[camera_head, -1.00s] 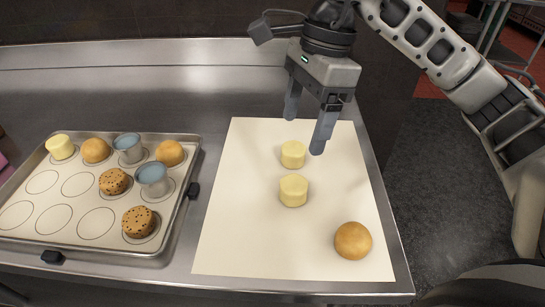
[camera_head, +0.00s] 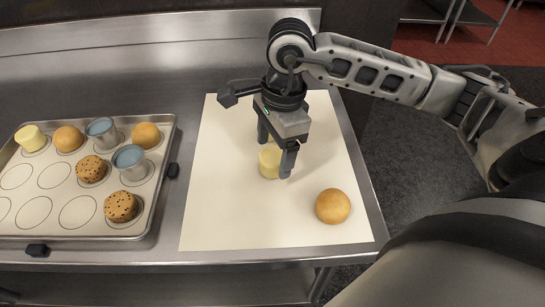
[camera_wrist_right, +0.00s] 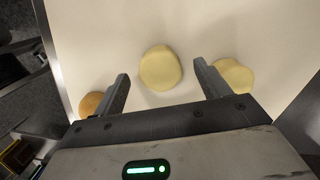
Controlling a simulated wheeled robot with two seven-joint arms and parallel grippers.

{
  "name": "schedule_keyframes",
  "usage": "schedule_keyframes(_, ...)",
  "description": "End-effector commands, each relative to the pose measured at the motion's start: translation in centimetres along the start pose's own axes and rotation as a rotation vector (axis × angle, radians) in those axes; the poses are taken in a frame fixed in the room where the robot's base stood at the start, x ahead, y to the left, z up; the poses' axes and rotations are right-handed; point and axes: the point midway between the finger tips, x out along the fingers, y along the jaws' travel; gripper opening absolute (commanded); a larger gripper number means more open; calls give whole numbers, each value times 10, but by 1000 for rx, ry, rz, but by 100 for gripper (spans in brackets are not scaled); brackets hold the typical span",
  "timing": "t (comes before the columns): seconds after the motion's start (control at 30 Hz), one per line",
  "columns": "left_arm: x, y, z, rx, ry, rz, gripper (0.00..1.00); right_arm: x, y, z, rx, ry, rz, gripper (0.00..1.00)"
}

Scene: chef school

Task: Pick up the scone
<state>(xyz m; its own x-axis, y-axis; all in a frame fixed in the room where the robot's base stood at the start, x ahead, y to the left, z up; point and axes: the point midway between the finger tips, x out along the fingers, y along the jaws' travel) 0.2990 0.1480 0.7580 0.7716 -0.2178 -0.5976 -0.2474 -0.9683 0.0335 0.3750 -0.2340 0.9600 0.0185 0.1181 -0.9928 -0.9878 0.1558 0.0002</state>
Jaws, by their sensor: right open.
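Two pale yellow, thick round pieces, scone-like, lie on the white sheet. The nearer one (camera_head: 268,164) is partly covered by my right gripper (camera_head: 276,158); the farther one is mostly hidden behind it. In the right wrist view, my right gripper (camera_wrist_right: 163,88) is open and empty. One pale piece (camera_wrist_right: 160,68) shows in line with the gap between its fingers, and the other (camera_wrist_right: 236,75) is just outside the right-hand finger, partly hidden by it. Whether the fingers touch either piece, I cannot tell. My left gripper is not in view.
An orange-brown bun (camera_head: 333,206) lies at the front right of the white sheet (camera_head: 225,215). A metal tray (camera_head: 150,215) at left holds another pale piece (camera_head: 30,138), buns, speckled pieces and two metal cups. The sheet's left half is clear.

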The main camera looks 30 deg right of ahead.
Motion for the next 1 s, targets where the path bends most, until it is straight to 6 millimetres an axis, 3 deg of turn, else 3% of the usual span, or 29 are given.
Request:
schedule_keyframes(0.2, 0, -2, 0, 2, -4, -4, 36, 22, 0, 1, 1, -1, 1, 75)
schedule_keyframes(0.43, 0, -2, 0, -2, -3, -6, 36, 24, 0, 1, 1, -1, 0, 75)
schedule_keyframes(0.6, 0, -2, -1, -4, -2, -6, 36, 24, 0, 1, 1, -1, 0, 28)
schedule_keyframes(1.0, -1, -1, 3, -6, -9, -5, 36, 19, 0, 1, 1, -2, -2, 26)
